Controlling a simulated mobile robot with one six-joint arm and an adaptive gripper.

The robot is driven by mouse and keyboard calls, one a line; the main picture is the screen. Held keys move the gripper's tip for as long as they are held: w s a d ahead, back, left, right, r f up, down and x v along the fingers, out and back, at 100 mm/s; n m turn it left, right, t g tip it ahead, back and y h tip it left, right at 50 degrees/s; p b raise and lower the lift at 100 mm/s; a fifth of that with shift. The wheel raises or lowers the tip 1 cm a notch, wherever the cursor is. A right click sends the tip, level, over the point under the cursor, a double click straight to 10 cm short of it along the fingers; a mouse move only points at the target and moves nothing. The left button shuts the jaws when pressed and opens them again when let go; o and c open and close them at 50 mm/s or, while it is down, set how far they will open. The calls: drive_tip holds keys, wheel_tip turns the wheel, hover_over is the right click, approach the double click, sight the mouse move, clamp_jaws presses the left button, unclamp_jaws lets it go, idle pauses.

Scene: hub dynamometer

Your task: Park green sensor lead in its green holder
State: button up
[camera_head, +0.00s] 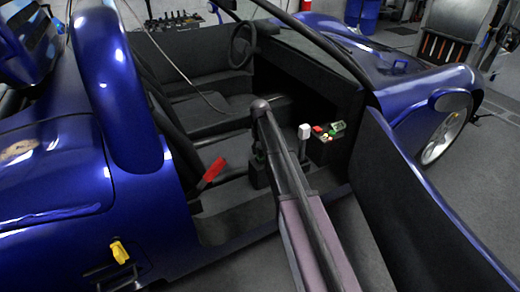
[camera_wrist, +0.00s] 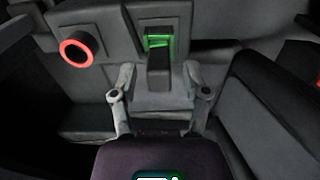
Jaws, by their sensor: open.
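In the wrist view a green-edged square opening (camera_wrist: 159,42) shows on a dark grey panel, and I take it for the green holder. A dark upright block (camera_wrist: 158,70) stands at its lower edge; I cannot tell whether this is part of the green lead. My gripper (camera_wrist: 159,74) is open, with its fingertips on either side of that block, apart from it as far as I can see. In the head view a small green item (camera_head: 338,128) sits on the car's centre console; I cannot tell whether it is the lead or the holder. My fingertips are not clear there.
A red ring (camera_wrist: 77,50) is left of the green opening. In the blue car (camera_head: 130,200) are a red-gripped lever (camera_head: 212,172), a white knob (camera_head: 304,131) and a small red item (camera_head: 317,129). The open door (camera_head: 410,215) stands right of my arm. A thin cable (camera_head: 178,68) hangs across the cabin.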

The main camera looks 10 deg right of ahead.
drive_tip(key=shift+f+b, duration=0.45)
drive_tip(key=shift+f, duration=0.25)
clamp_jaws()
drive_tip(key=shift+r+p, duration=0.8)
idle(0.7)
drive_tip(key=shift+r+p, duration=1.95)
